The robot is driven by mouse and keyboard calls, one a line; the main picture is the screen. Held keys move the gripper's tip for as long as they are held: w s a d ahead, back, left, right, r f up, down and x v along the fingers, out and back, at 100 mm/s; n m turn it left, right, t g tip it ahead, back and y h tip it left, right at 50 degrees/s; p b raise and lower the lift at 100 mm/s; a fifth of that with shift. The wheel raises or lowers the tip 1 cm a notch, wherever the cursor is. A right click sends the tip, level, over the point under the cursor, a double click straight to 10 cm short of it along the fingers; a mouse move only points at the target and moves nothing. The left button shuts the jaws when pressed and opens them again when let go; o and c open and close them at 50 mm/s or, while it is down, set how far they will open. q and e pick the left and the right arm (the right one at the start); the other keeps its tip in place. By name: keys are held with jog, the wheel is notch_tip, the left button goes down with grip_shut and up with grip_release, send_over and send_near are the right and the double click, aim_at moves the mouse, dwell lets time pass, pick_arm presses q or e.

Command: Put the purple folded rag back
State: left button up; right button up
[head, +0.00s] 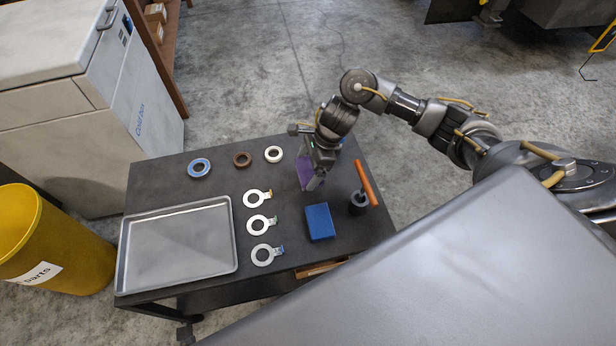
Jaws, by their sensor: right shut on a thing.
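The purple folded rag (304,171) is at the right part of the dark table (182,181), partly hidden behind my right gripper. My right gripper (314,180) comes down from above and is shut on the rag. I cannot tell whether the rag touches the tabletop. My left gripper does not show.
A blue box (320,222) and an orange-handled tool (365,184) are close to the gripper. An empty metal tray (178,250) fills the front left. A yellow bin (75,250) stands beside the table.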

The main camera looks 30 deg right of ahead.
aim_at(308, 175)
notch_tip(308, 175, down, 4)
jog(key=shift+f+b, duration=0.1)
jog(key=shift+b, duration=0.45)
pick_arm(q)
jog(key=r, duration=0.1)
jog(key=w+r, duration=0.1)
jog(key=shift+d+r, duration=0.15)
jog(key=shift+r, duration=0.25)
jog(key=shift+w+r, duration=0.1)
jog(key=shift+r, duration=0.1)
pick_arm(e)
jog(key=shift+f, duration=0.2)
jog(key=o, duration=0.7)
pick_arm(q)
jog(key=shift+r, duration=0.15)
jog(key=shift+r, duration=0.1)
pick_arm(e)
jog(key=shift+r, duration=0.1)
jog(key=shift+r, duration=0.15)
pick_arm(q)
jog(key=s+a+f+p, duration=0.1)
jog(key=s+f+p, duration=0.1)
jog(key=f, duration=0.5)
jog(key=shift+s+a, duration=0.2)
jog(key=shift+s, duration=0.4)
pick_arm(e)
jog(key=v, duration=1.1)
jog(key=shift+r, duration=0.4)
jog(key=shift+d, duration=0.15)
